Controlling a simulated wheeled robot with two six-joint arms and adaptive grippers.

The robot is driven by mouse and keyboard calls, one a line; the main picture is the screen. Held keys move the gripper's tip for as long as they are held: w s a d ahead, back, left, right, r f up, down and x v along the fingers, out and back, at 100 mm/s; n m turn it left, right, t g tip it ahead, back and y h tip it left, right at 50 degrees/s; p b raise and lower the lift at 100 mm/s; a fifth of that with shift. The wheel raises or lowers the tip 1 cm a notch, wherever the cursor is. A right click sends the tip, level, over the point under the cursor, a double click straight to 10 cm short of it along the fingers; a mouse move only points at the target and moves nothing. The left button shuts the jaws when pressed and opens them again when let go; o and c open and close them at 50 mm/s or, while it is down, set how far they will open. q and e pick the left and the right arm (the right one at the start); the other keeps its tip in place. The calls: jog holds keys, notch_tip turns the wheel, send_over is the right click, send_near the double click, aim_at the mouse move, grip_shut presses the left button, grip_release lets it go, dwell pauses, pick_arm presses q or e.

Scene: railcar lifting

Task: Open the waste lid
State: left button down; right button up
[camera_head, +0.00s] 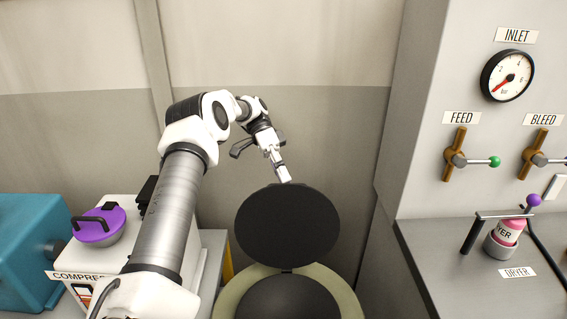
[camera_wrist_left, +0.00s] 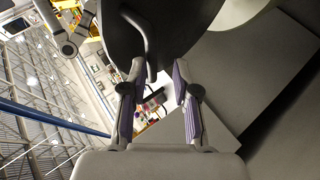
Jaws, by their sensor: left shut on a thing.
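The waste lid (camera_head: 287,226) is a round black disc. It stands raised and tilted up above the waste bin (camera_head: 228,300), which has a pale green rim and a dark opening. My left gripper (camera_head: 285,176) is at the upper edge of the lid, reaching over from behind it. In the left wrist view, the lid (camera_wrist_left: 185,25) fills the top middle. My right gripper is not in view.
A grey bench (camera_head: 420,240) with a pink dryer bottle (camera_head: 508,232) and a panel of valves stand at right. A purple-lidded pot (camera_head: 98,228) and a teal box (camera_head: 30,245) are at left. The wall is close behind the bin.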

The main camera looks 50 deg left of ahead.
pick_arm(q)
notch_tip(320, 180, down, 2)
jog(key=shift+s+f, duration=0.1)
jog(key=shift+f, duration=0.1)
jog(key=c, duration=1.2)
grip_release()
jog(key=shift+o, duration=1.1)
jog(key=shift+w+a+f, duration=0.15)
jog(key=shift+w, duration=0.2)
jog(key=shift+c, duration=0.2)
jog(key=shift+s+r, duration=0.1)
jog(key=shift+r, duration=0.1)
jog(key=shift+c, duration=0.7)
jog(key=shift+r, duration=0.2)
jog(key=shift+c, duration=0.2)
notch_tip(320, 180, up, 10)
jog(key=shift+r, duration=0.1)
